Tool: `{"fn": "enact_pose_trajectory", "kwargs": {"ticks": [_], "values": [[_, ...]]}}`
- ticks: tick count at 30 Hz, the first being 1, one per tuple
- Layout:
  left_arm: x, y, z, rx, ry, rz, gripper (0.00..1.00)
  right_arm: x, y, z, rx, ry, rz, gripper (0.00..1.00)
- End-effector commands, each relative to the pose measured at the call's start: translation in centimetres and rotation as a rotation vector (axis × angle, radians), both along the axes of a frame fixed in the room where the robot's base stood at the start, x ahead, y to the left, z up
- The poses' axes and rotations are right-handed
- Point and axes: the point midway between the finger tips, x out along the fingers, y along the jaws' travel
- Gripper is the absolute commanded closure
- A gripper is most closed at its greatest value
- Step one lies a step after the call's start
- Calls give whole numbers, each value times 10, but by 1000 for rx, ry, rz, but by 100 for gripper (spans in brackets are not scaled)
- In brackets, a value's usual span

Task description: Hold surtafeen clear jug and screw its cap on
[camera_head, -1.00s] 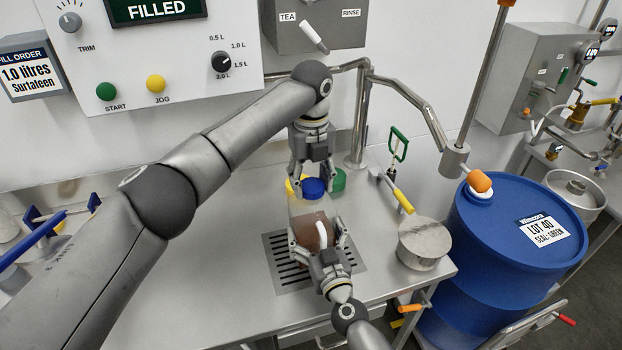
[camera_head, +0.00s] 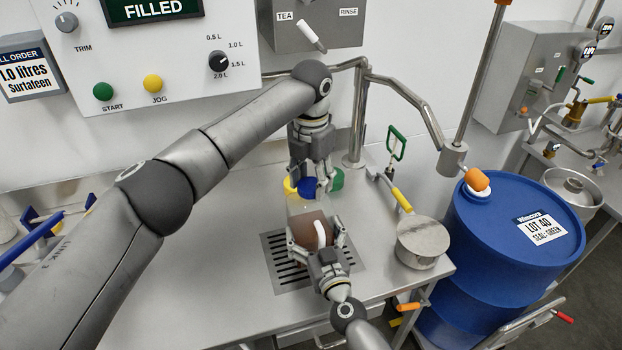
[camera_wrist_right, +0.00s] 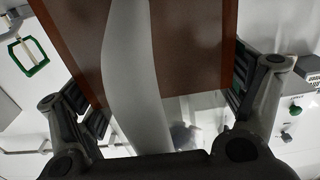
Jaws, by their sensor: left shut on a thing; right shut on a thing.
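The clear jug (camera_head: 315,226) holds brown liquid in its lower part and has a white handle. It stands upright over the slotted drain grate. My right gripper (camera_head: 317,238) is shut on the jug's sides. In the right wrist view, the jug's brown body (camera_wrist_right: 200,40) and pale handle (camera_wrist_right: 135,75) lie between the fingers. My left gripper (camera_head: 311,190) points down just behind and above the jug, its fingers shut around the blue cap (camera_head: 307,187). A yellow cap (camera_head: 290,185) and a green cap (camera_head: 337,179) sit on either side. The jug's mouth is hard to make out.
The drain grate (camera_head: 280,272) is set in the steel bench. A round steel pot (camera_head: 421,243) with a yellow handle stands to the right. A blue drum (camera_head: 500,270) is beyond the bench edge. A bent steel pipe (camera_head: 410,95) rises behind. The bench front left is clear.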

Motion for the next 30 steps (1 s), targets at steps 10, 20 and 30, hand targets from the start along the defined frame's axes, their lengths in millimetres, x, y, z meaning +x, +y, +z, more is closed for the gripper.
{"fn": "enact_pose_trajectory", "kwargs": {"ticks": [10,20,30], "values": [[0,0,1,0,-1,3,30,0,-1,0,1,1,-2,76],[0,0,7,0,-1,3,30,0,-1,0,0,0,-1,76],[0,0,45,-1,-1,3,30,0,-1,0,0,0,-1,76]]}}
